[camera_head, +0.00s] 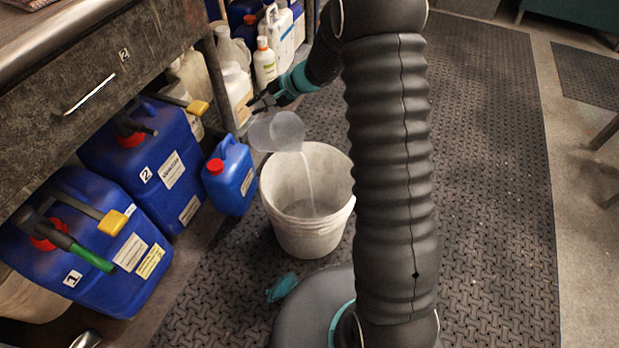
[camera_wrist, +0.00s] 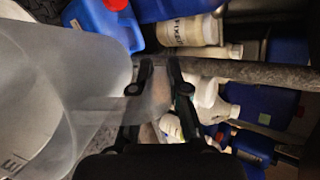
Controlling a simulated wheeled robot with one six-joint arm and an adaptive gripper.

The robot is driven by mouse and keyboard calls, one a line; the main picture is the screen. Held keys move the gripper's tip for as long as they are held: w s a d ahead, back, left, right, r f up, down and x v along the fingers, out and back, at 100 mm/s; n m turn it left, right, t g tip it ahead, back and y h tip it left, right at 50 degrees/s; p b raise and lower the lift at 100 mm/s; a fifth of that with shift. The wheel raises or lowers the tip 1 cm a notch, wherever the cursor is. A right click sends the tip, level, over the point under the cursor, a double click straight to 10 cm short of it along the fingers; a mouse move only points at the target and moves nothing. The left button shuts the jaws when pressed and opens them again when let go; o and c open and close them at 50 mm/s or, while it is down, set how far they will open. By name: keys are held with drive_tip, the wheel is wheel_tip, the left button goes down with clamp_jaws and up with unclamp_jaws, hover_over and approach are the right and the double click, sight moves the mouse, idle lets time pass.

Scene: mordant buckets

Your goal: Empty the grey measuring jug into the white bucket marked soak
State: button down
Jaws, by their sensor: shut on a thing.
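The grey translucent measuring jug (camera_head: 277,131) is held tilted on its side above the far rim of the white bucket (camera_head: 309,236). A thin pale stream (camera_head: 308,178) falls from its mouth into the bucket, and some liquid shows inside. The bucket stands upright on the floor mat; no soak marking is readable on its visible side. In the wrist view the jug (camera_wrist: 95,65) fills the left side, beside my gripper's dark fingers (camera_wrist: 160,92). The exact grip point is partly hidden.
A small blue canister with a red cap (camera_head: 229,180) stands close left of the bucket. Large blue containers (camera_head: 160,165) and white bottles (camera_head: 265,65) line the space under the bench (camera_head: 110,90). Open matting (camera_head: 480,160) lies to the right.

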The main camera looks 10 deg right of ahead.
sight(267, 118)
drive_tip(key=shift+s+d+f+t+y+b, duration=0.55)
drive_tip(key=shift+s+t+y+b, duration=0.3)
drive_tip(key=shift+b, duration=2.85)
idle(2.0)
drive_tip(key=shift+s+d+r+n+t+y+b, duration=0.15)
drive_tip(key=shift+s+d+n+t+y+b, duration=0.2)
drive_tip(key=shift+b, duration=1.45)
idle(0.5)
